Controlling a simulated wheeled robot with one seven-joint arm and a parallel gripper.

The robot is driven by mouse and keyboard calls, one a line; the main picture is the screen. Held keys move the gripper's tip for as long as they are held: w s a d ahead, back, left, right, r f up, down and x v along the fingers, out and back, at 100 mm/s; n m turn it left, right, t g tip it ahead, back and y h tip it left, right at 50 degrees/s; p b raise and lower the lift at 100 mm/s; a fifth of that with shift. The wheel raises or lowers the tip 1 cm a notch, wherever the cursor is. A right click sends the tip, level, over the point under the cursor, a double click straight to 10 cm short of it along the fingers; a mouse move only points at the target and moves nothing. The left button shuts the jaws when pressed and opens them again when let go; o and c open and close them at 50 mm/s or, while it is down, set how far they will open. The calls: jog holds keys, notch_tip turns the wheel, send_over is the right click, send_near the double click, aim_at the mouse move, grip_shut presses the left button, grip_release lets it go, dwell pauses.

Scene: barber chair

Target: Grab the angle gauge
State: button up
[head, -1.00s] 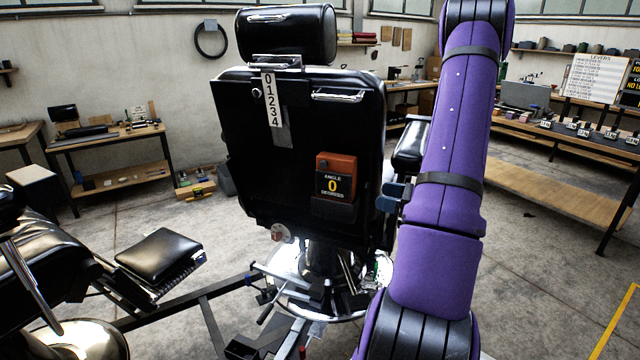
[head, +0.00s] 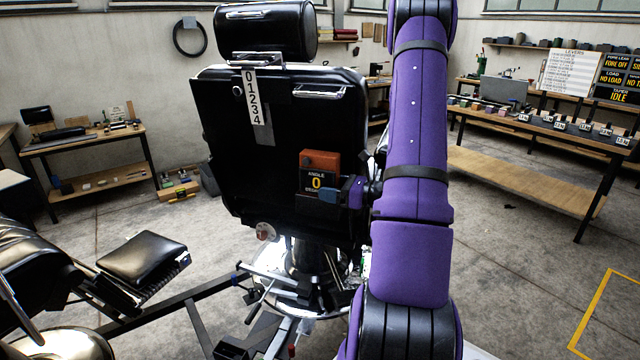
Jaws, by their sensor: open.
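The angle gauge (head: 320,161) is a small orange-brown box with a black face reading "ANGLE 0" in white and yellow. It sits on the lower right of the back of the black chair (head: 225,135), in a dark holder. My gripper (head: 336,194), with bluish fingers, is open at the right edge of the gauge and covers part of its lower right face. I cannot tell whether the fingers touch it. My purple arm stands to the right of the chair back.
A white strip numbered 0 to 4 (head: 256,98) hangs on the upper chair back. A black footrest pad (head: 141,258) and metal frame bars lie at lower left. A workbench (head: 545,125) runs along the right. The floor between is clear.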

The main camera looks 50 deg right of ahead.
jog(key=c, duration=1.1)
jog(key=shift+c, duration=0.2)
jog(key=shift+r, duration=0.1)
